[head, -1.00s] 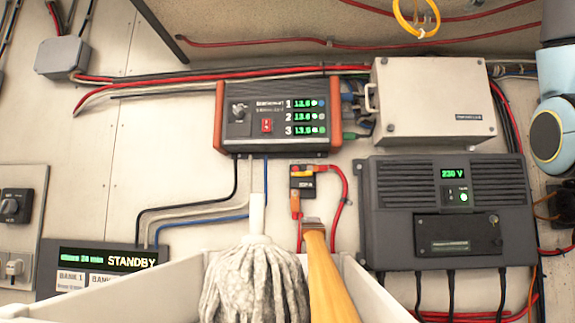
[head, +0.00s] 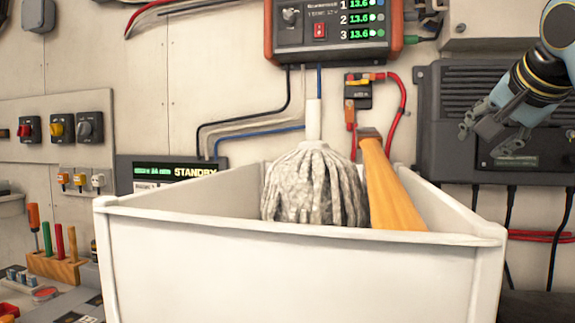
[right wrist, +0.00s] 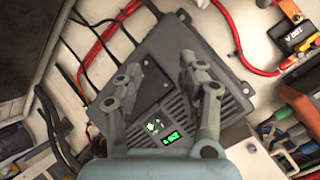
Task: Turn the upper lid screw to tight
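A dark grey wall unit (head: 440,110) at the right of the head view carries a dark lid (head: 524,162) on its front. My right gripper (head: 482,140) is in front of it, open and empty, and partly covers the lid. In the right wrist view, the same unit (right wrist: 165,55) lies beyond the two parted fingers (right wrist: 162,78), with its green display near the finger bases. I cannot tell whether a finger touches the unit. My left gripper is not in view.
A white open bin (head: 300,265) with a mop head (head: 312,190) and a wooden handle (head: 388,185) stands in front, left of the unit. Red cables (head: 398,100) and black cables hang around the unit. A tool rack (head: 58,264) is at lower left.

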